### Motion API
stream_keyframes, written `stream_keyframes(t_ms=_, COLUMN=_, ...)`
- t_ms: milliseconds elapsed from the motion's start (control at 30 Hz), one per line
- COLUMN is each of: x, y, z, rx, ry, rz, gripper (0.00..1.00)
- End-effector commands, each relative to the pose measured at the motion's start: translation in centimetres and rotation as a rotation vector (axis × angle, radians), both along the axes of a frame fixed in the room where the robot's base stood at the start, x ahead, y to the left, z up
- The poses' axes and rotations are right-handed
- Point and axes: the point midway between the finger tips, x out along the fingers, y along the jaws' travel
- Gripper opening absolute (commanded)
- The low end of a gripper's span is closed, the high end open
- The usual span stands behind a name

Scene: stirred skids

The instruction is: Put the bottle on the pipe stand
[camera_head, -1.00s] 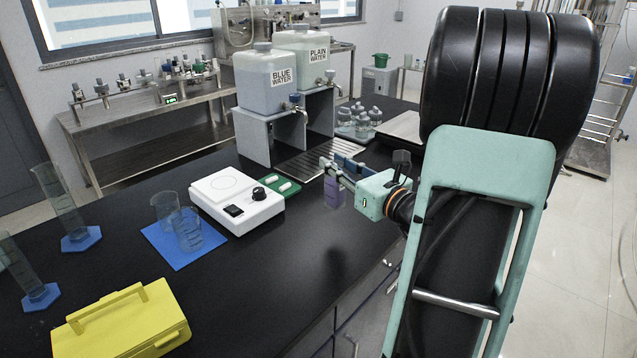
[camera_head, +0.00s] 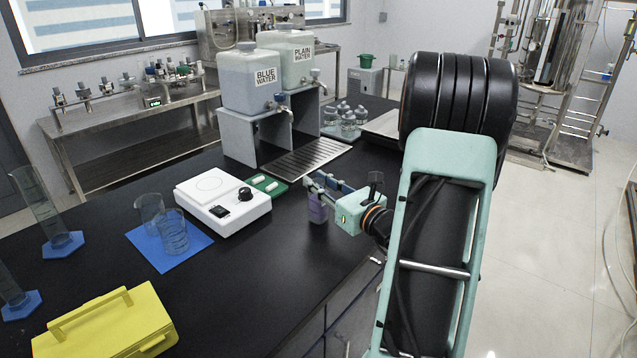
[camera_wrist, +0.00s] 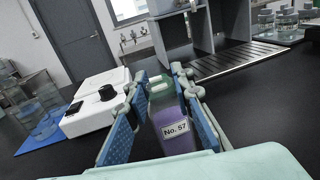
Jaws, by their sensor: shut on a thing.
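The bottle (camera_head: 318,209) is small and purple. In the wrist view the bottle (camera_wrist: 176,138) carries a white "No. 57" label. My gripper (camera_head: 318,184) is shut on it and holds it upright above the black bench, near its front edge. In the wrist view my gripper (camera_wrist: 160,78) has its two blue-padded fingers on either side of the bottle. I cannot tell for sure which thing is the pipe stand; a tall metal pipe frame (camera_head: 577,100) stands on the floor at the back right.
The black bench (camera_head: 270,290) holds a white stirrer (camera_head: 222,213), a green tray (camera_head: 267,184), beakers on a blue mat (camera_head: 190,252), a yellow box (camera_head: 105,325), water tanks (camera_head: 250,80) and flasks (camera_head: 345,120). Pale floor (camera_head: 560,230) is open at the right.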

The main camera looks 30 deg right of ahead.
Motion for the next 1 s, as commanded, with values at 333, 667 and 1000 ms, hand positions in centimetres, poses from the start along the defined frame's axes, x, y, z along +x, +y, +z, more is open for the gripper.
stream_keyframes(t_ms=333, x=0.0, y=0.0, z=-0.3, rx=0.0, ry=0.0, rz=0.0, gripper=0.39)
stream_keyframes(t_ms=667, x=-0.3, y=-0.1, z=0.1, rx=0.0, ry=0.001, rz=-0.002, gripper=0.39)
stream_keyframes(t_ms=1000, x=-7.4, y=-1.0, z=0.0, rx=0.001, ry=0.001, rz=-0.005, gripper=0.39)
